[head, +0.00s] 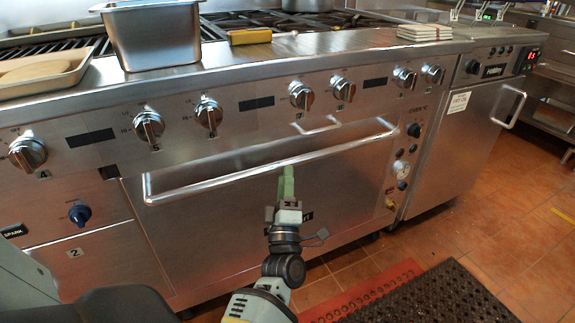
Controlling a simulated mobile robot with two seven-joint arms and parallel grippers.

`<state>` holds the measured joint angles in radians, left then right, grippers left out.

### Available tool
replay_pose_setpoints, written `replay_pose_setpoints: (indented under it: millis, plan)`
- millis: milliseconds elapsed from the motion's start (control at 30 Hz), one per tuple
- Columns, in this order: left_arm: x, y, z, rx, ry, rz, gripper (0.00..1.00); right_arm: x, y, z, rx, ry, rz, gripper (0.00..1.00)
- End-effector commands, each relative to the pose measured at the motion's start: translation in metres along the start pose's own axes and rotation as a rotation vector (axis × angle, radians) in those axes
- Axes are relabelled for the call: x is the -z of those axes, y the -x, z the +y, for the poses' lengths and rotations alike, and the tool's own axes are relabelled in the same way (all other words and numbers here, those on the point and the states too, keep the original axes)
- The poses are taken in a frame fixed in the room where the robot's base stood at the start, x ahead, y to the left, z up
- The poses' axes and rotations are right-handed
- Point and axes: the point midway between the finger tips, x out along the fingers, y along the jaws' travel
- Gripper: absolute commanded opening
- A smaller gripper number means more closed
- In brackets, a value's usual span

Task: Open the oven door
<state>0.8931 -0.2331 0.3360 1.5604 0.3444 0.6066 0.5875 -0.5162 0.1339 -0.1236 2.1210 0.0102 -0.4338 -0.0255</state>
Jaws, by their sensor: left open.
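The steel oven door (230,225) is in the middle of the head view, below the row of knobs, and looks shut. Its long horizontal bar handle (215,180) runs across the door's upper part. My left gripper (287,172) reaches up from below, with its green fingers at the middle of the handle. The gripper is open. The fingers overlap the bar in the picture; I cannot tell whether they touch it or lie around it. My right gripper is not in view.
Knobs (209,113) line the panel above the door. A steel pan (155,38), a tray (45,75), a yellow-handled tool (250,36) and folded cloths (425,32) sit on top. A fryer cabinet (455,150) stands at right. Mats (430,297) lie on the tiled floor.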

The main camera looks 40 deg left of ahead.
Motion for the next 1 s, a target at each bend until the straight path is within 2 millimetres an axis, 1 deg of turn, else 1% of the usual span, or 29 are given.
replay_pose_setpoints:
  millis: [33,100,300,467,667,700,1000]
  plan:
    - [0.000,-0.009,-0.001,-0.001,-0.001,0.001,0.41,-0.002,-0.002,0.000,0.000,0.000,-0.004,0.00]
    - [0.000,-0.019,-0.001,-0.001,-0.001,0.001,0.41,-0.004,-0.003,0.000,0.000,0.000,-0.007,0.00]
    - [0.000,-0.040,-0.001,0.000,-0.001,-0.001,0.41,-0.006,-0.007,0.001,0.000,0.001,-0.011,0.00]
    - [0.000,-0.046,-0.001,0.001,-0.001,-0.001,0.41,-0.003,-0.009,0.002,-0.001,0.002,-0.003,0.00]
    - [0.000,-0.047,-0.001,0.001,-0.001,-0.001,0.41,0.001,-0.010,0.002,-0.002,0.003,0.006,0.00]
    - [0.000,-0.047,-0.001,0.001,-0.001,-0.001,0.40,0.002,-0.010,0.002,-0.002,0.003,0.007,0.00]
    - [0.000,-0.047,-0.001,0.001,-0.002,-0.002,0.01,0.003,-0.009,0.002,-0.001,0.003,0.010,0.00]
